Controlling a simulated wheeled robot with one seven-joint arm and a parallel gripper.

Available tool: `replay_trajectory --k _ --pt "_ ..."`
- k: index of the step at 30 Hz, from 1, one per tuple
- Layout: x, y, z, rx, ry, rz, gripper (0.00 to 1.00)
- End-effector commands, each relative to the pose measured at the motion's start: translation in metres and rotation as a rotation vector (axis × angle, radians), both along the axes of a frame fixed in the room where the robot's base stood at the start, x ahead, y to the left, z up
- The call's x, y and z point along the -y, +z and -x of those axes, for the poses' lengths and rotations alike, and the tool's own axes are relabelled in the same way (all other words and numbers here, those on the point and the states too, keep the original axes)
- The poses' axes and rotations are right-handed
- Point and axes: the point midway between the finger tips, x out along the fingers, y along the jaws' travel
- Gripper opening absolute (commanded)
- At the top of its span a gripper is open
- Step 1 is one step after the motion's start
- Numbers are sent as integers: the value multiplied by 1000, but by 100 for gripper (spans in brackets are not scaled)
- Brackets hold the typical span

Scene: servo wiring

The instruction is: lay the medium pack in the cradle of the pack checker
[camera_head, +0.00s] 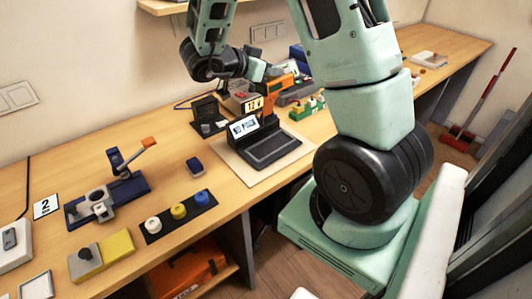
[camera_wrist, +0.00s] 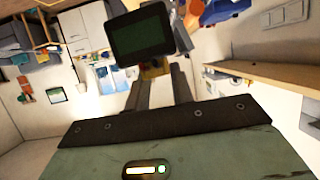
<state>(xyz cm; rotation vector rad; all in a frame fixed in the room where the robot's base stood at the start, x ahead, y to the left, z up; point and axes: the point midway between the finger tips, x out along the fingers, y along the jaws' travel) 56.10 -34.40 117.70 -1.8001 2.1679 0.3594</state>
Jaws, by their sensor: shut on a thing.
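My gripper (camera_wrist: 157,82) is shut on a dark block-shaped thing (camera_wrist: 142,35), which I take to be the medium pack. It has a black frame and a dark green face, and a little yellow shows between the fingers. In the head view my gripper (camera_head: 258,72) is over the back of the bench, beside an orange device (camera_head: 278,88); the held thing cannot be made out there.
A black strip with white, yellow and blue knobs (camera_head: 179,211) and a blue lever fixture (camera_head: 108,197) stand left. A wall shelf (camera_wrist: 260,76) is near my gripper. Bare bench lies between the fixtures.

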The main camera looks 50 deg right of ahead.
Motion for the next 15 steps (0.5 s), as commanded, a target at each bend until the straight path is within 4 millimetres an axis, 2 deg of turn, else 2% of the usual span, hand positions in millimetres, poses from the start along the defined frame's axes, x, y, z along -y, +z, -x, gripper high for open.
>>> replay_trajectory --k 1,3,11,15 --pt "0 -12 0 1 0 1 0" --pt "0 -21 0 1 0 1 0" --pt "-1 -45 0 3 1 3 0" --pt "-2 -74 0 18 0 5 0"
